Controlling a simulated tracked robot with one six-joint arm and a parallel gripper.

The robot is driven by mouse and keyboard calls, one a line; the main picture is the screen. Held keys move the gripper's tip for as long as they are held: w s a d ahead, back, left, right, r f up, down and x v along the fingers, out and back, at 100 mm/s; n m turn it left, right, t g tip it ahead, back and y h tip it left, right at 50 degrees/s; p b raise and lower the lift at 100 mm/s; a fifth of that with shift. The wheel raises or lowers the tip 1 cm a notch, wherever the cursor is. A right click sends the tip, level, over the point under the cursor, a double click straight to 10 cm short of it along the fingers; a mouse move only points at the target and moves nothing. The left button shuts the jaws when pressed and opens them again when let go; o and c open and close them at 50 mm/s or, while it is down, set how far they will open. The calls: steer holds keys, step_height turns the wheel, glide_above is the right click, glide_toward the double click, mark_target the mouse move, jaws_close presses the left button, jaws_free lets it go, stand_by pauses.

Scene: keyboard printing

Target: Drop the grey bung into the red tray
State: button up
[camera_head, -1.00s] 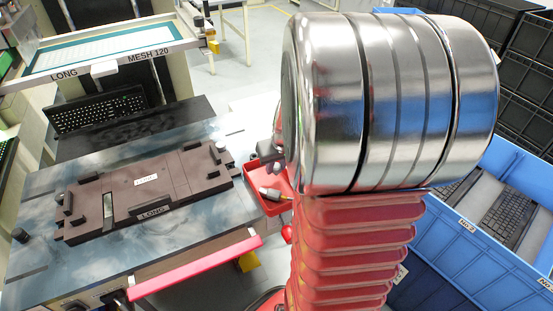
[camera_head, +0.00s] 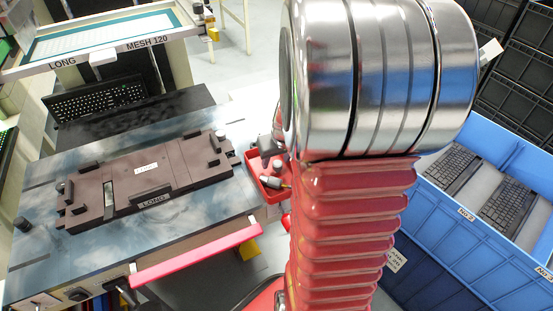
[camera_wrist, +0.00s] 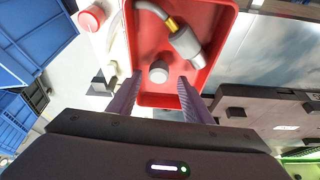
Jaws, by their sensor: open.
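The red tray (camera_head: 252,176) is at the right edge of the worktable, partly hidden by my arm. It fills the upper middle of the wrist view (camera_wrist: 146,50). The grey bung (camera_wrist: 158,71), a short pale cylinder, shows inside the tray's outline, just beyond and between my fingertips, with no finger touching it. It looks small in the head view (camera_head: 277,164). My gripper (camera_wrist: 158,90) is open and empty above the tray's near end. In the head view its dark end (camera_head: 267,148) shows over the tray.
A grey tool with a gold collar (camera_wrist: 182,42) lies in the tray beside the bung. A brown fixture (camera_head: 150,180) marked LONG is left of the tray. A blue bin (camera_head: 440,205) with keyboards stands at right. A red round knob (camera_wrist: 90,18) is outside the tray.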

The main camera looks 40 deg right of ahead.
steer(key=shift+r, duration=0.1)
steer(key=v, duration=1.3)
steer(key=shift+r, duration=0.25)
steer(key=shift+s, duration=0.2)
stand_by(0.6)
steer(key=s+a+r+n+y, duration=0.1)
steer(key=s+a+r+n, duration=0.1)
steer(key=a, duration=1)
steer(key=s+a+r+n+t, duration=0.1)
steer(key=s+a+r+n, duration=0.1)
steer(key=a, duration=1.1)
steer(key=shift+s+a+r+y, duration=0.15)
steer(key=shift+s+r+y, duration=0.2)
steer(key=shift+s, duration=0.3)
